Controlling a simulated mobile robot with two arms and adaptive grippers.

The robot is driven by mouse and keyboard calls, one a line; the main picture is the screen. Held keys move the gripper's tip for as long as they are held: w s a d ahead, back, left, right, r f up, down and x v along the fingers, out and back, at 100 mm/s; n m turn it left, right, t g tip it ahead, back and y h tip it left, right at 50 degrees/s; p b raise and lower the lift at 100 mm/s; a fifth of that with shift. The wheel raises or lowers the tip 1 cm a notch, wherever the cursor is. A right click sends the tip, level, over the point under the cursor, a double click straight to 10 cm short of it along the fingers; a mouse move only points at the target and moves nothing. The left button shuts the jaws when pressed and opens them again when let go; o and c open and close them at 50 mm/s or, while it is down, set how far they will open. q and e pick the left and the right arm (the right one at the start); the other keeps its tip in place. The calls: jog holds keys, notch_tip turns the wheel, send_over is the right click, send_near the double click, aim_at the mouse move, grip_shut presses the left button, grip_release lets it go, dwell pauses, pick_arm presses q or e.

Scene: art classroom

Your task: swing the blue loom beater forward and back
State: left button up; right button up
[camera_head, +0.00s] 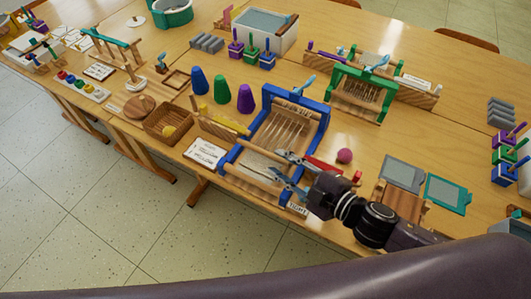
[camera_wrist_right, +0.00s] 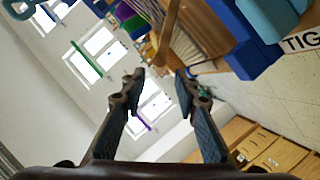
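The blue loom (camera_head: 234,156) stands near the front edge of the table, with pale warp threads strung across it. Its blue beater (camera_head: 323,110) is an upright frame toward the far part of the loom. My right gripper (camera_head: 279,168) is open and empty over the loom's near end, close to the front wooden bar and apart from the beater. In the right wrist view the two fingers (camera_wrist_right: 160,80) are spread with nothing between them. Blue loom parts (camera_wrist_right: 236,35) show at the upper right there. My left gripper is not in view.
A green loom (camera_head: 337,80) stands behind. Blue, green and purple cones (camera_head: 221,91) and a basket (camera_head: 165,128) are left of the blue loom. A pink ball (camera_head: 344,155) and grey and teal framed panels (camera_head: 447,192) lie to the right.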

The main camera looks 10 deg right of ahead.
aim_at(266, 155)
jog(key=p+x, duration=0.1)
jog(key=x, duration=0.6)
jog(key=shift+w+a, duration=0.15)
jog(key=shift+w, duration=0.05)
jog(key=shift+c, duration=0.3)
grip_shut()
